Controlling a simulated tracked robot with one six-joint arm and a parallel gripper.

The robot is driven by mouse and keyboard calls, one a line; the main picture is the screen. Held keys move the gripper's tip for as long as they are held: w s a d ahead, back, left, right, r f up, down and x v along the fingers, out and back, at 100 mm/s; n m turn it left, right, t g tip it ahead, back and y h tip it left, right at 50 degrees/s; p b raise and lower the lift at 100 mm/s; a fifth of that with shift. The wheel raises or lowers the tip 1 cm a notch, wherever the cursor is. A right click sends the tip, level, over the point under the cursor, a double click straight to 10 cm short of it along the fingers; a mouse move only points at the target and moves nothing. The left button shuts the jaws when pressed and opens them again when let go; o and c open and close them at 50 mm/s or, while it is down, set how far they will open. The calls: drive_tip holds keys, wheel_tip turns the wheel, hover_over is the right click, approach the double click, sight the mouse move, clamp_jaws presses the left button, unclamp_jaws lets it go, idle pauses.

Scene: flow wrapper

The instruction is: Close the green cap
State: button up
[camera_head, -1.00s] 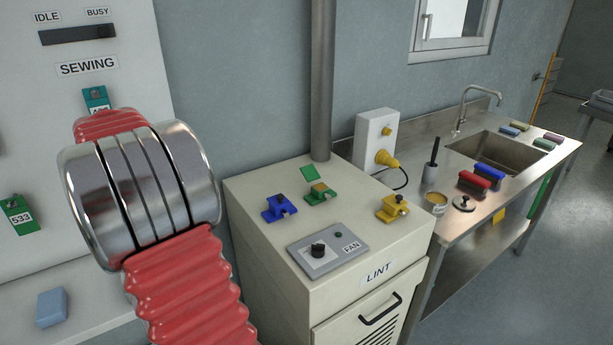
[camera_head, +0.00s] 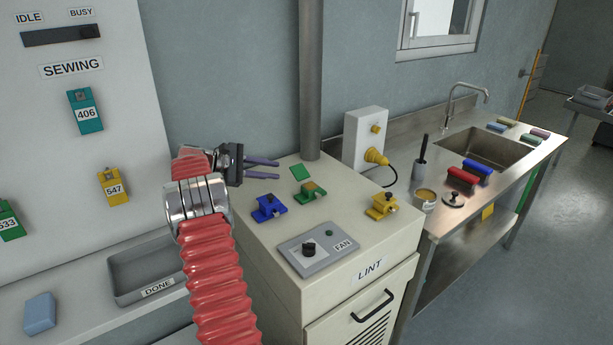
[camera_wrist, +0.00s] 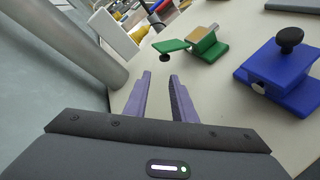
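The green cap (camera_head: 300,172) is a flat flap standing open beside its small green box (camera_head: 310,193) on top of the lint cabinet. In the wrist view the cap (camera_wrist: 171,46) juts out to the left of the green box (camera_wrist: 205,50), which shows a tan top. A dark knob sits under the cap's near edge. My gripper (camera_head: 277,161) is at the cabinet's back left, left of the cap. In the wrist view its two purple fingers (camera_wrist: 160,84) are apart with nothing between them, pointing toward the cap and short of it.
A closed blue box (camera_head: 268,207) stands in front-left of the green one, close to my gripper's right. A yellow box (camera_head: 381,205) stands to the right. A fan panel (camera_head: 317,255) is in front. A vertical pipe (camera_head: 311,80) rises behind the cabinet.

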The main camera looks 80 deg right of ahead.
sight(307, 175)
drive_tip(key=shift+s+a+r+m+g+y, duration=0.2)
drive_tip(key=shift+s+m+g+y, duration=0.25)
drive_tip(key=shift+s+g, duration=0.2)
drive_tip(key=shift+s+d, duration=0.1)
drive_tip(key=x, duration=1.1)
drive_tip(key=shift+s+d+f, duration=0.1)
drive_tip(key=shift+s+d, duration=0.05)
drive_tip(key=shift+s, duration=0.15)
drive_tip(key=shift+c, duration=0.7)
clamp_jaws()
drive_tip(key=shift+a, duration=0.2)
drive_tip(key=shift+d, duration=0.1)
